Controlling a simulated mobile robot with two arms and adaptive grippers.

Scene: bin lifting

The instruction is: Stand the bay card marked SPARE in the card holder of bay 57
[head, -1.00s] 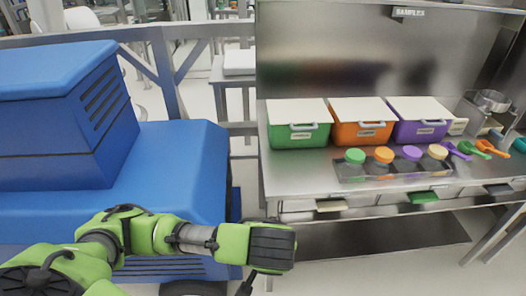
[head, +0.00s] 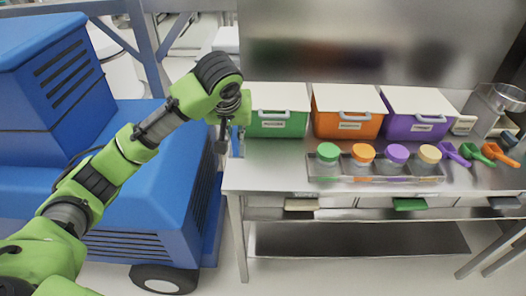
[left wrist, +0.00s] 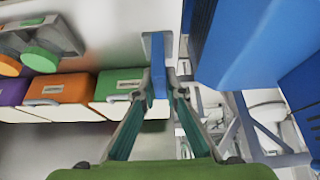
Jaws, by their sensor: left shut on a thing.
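My left gripper (head: 228,132) is at the left end of the steel bench, beside the green bin. In the left wrist view its two fingers (left wrist: 158,92) are closed on a narrow blue piece (left wrist: 159,78), seen nearly edge-on. The blue piece (head: 237,142) also shows in the head view, just below the wrist. A small grey plate (left wrist: 152,46) shows behind its far end; I cannot tell whether they touch. I can read neither SPARE nor 57 anywhere, so I cannot tell which thing is the card or the holder. My right gripper is not in view.
Lidded green (head: 280,122), orange (head: 346,125) and purple (head: 415,128) bins line the bench's back. A tray (head: 375,179) of jars stands in front, with coloured scoops (head: 490,152) and a steel container (head: 499,100) to the right. A blue vehicle (head: 165,190) stands close at left.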

